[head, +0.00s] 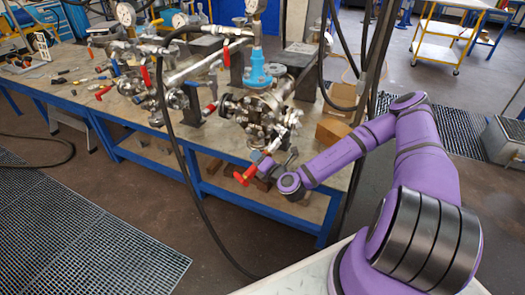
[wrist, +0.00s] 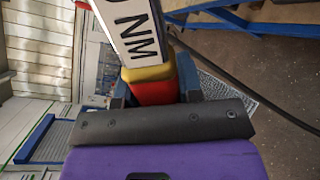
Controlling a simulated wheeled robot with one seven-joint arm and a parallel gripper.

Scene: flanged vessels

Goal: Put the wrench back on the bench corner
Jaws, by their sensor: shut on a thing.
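In the wrist view my gripper (wrist: 152,92) is shut on the wrench (wrist: 154,93), with a dark finger on each side of its red and yellow part. A white strip with black "NM" lettering extends from the wrench toward the top of that view. The wrench's far end is out of frame. In the head view my arm reaches to the front edge of the bench (head: 130,155), near its right end. The gripper is small there, and I cannot clearly separate the wrench from the red-handled parts nearby.
Flanged vessels and valves (head: 262,112) crowd the bench's right part, close to my wrist. A black hose (head: 178,130) hangs over the front edge. Small loose parts (head: 62,80) lie on the left part. A cardboard box (head: 340,112) and a yellow trolley (head: 440,45) stand behind.

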